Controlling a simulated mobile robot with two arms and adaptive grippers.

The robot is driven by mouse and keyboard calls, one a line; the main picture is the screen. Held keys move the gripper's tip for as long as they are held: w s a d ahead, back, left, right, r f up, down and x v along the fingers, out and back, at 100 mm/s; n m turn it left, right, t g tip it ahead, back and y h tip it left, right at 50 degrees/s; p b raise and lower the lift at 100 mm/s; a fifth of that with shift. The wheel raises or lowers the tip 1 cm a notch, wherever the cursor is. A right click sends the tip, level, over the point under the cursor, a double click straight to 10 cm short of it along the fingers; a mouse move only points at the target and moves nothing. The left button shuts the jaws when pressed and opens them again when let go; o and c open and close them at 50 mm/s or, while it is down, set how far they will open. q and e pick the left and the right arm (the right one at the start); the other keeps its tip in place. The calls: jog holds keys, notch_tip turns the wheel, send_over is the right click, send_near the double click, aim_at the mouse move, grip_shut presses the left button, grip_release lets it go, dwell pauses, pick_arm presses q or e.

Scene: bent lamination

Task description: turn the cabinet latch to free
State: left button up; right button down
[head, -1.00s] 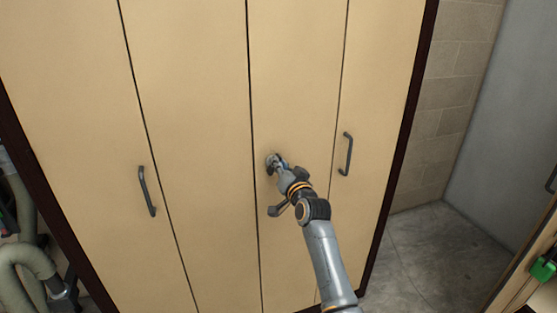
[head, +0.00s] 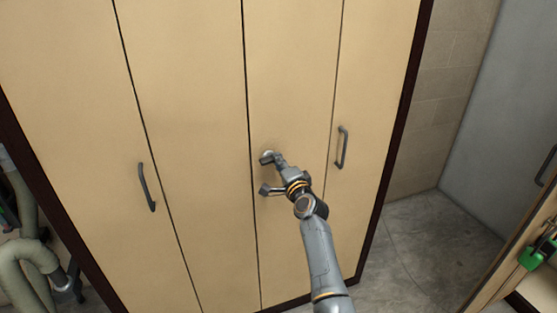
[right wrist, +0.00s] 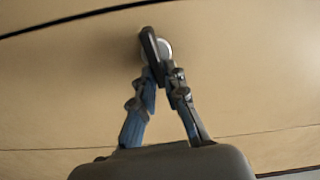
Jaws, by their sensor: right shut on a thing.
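The tan cabinet (head: 190,100) has tall panels with dark seams between them. The latch (head: 267,154) is a small dark lever on a round pale base, on a panel right of the middle seam. In the right wrist view, the latch (right wrist: 150,45) stands at the fingertips, with its silver base partly covered. My right gripper (head: 271,160) is at the latch, and its fingers (right wrist: 162,76) close together on the lever. The fingers hide part of the lever, so its exact angle is hard to tell. My left gripper is not in view.
Dark bar handles stand out on the left panel (head: 146,187) and the right panel (head: 342,147). Pale pipes (head: 28,268) are at the lower left. A block wall (head: 437,100) and clear floor (head: 425,235) lie to the right. A green object (head: 540,253) is at the right edge.

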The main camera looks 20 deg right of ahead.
jog(key=shift+f+m, duration=0.15)
jog(key=shift+m, duration=0.75)
jog(key=c, duration=1.4)
grip_release()
notch_tip(320, 180, up, 10)
jog(key=shift+s+a+f, duration=0.1)
jog(key=shift+f, duration=0.15)
jog(key=shift+r, duration=0.2)
